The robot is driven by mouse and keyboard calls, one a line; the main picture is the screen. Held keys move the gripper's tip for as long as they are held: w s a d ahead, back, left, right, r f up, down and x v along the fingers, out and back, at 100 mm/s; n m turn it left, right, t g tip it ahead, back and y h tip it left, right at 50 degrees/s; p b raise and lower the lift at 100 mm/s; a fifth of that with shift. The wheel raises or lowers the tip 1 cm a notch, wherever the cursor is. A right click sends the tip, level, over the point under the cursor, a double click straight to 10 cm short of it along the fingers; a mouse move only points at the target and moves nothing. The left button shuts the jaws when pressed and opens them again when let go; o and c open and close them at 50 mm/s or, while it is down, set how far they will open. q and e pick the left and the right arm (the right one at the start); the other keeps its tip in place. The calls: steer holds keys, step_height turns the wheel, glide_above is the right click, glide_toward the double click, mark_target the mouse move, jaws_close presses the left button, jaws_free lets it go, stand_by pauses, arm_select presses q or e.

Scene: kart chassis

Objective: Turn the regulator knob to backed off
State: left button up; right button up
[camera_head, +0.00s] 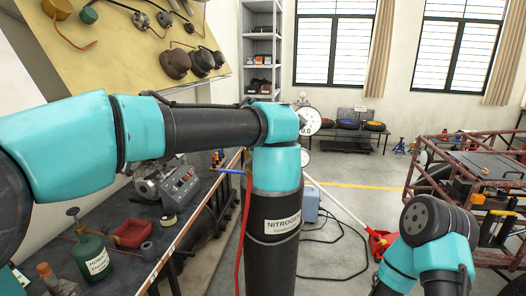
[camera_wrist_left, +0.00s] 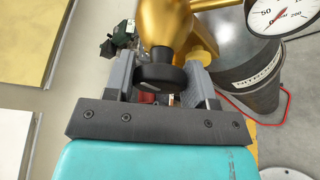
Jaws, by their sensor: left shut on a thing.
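The black regulator knob (camera_wrist_left: 160,77) sits on the gold regulator body (camera_wrist_left: 165,28) in the left wrist view. My left gripper (camera_wrist_left: 160,70) is shut on the knob, with one grey finger on each side of it. In the head view my left forearm and wrist hide the knob and the gripper. A white dial gauge (camera_wrist_left: 275,12) shows at the top right of the wrist view. The dark nitrogen cylinder (camera_head: 275,250) stands below my left wrist. My right arm shows at the lower right, with its gripper out of view.
A dark workbench (camera_head: 130,262) with a green bottle (camera_head: 91,252) and a red tray (camera_head: 134,233) stands at left. A red hose (camera_head: 244,225) hangs beside the cylinder. A red tube-frame chassis (camera_head: 415,180) stands at right. Floor between is mostly clear, with a black cable.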

stand_by(0.4)
arm_select(q)
steer(key=o, duration=0.9)
steer(key=v, duration=1.7)
steer(key=shift+s+r, duration=0.15)
steer(key=shift+s, duration=0.05)
steer(key=shift+a, duration=0.1)
